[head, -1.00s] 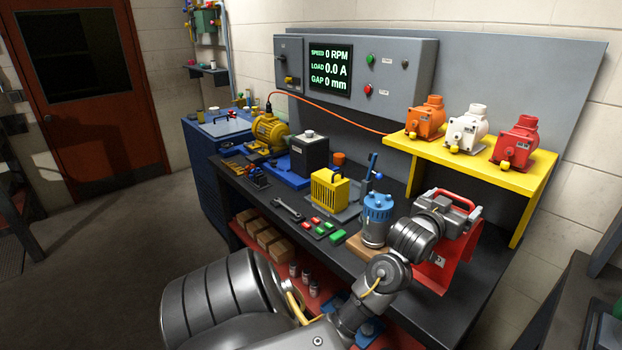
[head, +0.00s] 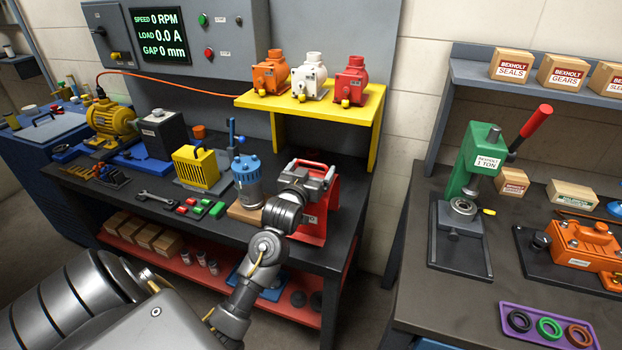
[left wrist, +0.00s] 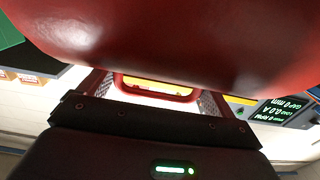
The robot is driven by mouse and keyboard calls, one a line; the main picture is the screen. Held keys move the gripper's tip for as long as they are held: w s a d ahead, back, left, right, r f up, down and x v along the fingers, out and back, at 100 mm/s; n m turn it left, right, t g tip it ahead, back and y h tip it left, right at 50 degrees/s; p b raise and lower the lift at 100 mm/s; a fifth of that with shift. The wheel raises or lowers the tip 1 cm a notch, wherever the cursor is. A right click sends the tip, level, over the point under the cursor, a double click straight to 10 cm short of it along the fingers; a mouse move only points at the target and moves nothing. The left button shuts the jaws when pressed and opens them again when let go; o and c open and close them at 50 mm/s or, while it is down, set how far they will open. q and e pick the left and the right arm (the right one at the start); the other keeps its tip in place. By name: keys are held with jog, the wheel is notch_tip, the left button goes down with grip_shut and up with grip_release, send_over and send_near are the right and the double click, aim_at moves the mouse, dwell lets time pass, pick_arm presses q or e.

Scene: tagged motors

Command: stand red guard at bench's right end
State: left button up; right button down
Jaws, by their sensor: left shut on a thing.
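The red guard (head: 317,222) is at the right end of the dark bench (head: 337,250) in the head view, right of the blue motor (head: 247,182). It looks roughly upright. I cannot tell whether its lower edge touches the bench top. My left gripper (head: 312,175) is shut on the guard near its top, and the arm hides part of its left side. In the left wrist view the guard's red surface (left wrist: 170,40) fills the top, close to the gripper. My right gripper is not in view.
A yellow shelf (head: 300,104) with orange, white and red motors stands behind the guard. A yellow-cage unit (head: 196,168) is farther left. Across a gap to the right, another bench (head: 420,305) holds a green press (head: 475,160) and an orange case (head: 583,245).

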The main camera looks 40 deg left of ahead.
pick_arm(q)
jog(key=shift+f, duration=1.45)
jog(key=o, duration=1.8)
jog(key=shift+f, duration=0.15)
jog(key=shift+s, duration=0.1)
jog(key=shift+d, duration=0.1)
jog(key=b+v, duration=0.2)
jog(key=v, duration=1)
